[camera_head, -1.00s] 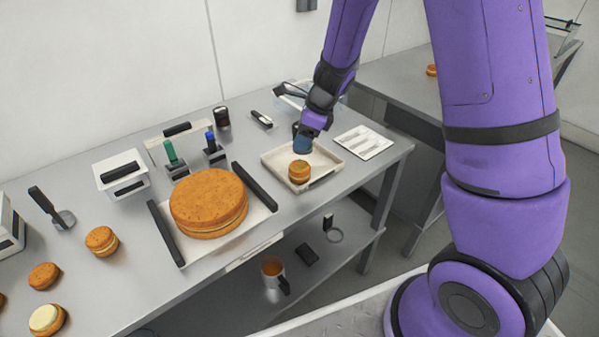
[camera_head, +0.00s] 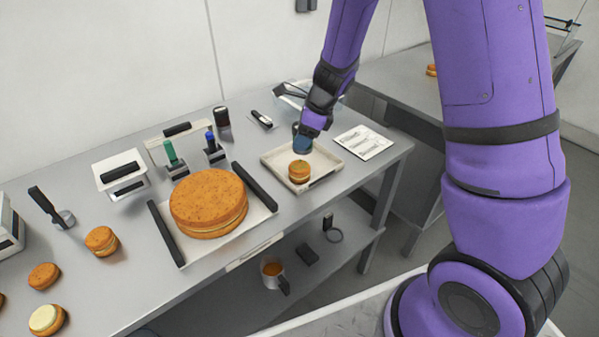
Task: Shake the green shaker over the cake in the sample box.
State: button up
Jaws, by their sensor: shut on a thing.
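A small round cake (camera_head: 299,171) with green on its top sits in a shallow pale tray (camera_head: 334,164), which I take to be the sample box. My gripper (camera_head: 303,136) is above the tray, just behind the cake. It is shut on a dark blue-green shaker (camera_head: 302,147), which looks small and partly covered by the fingers. The shaker's exact shade and tilt are hard to tell. Its lower end shows just above and behind the cake, apart from it as far as I can see.
A large cake (camera_head: 207,203) stands on a board left of the tray. Green-handled (camera_head: 170,152) and blue-handled (camera_head: 211,141) tools stand in holders behind it. A dark jar (camera_head: 222,117) is near the wall. A printed card (camera_head: 363,142) lies right of the tray.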

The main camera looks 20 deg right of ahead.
jog(key=shift+r, duration=2.55)
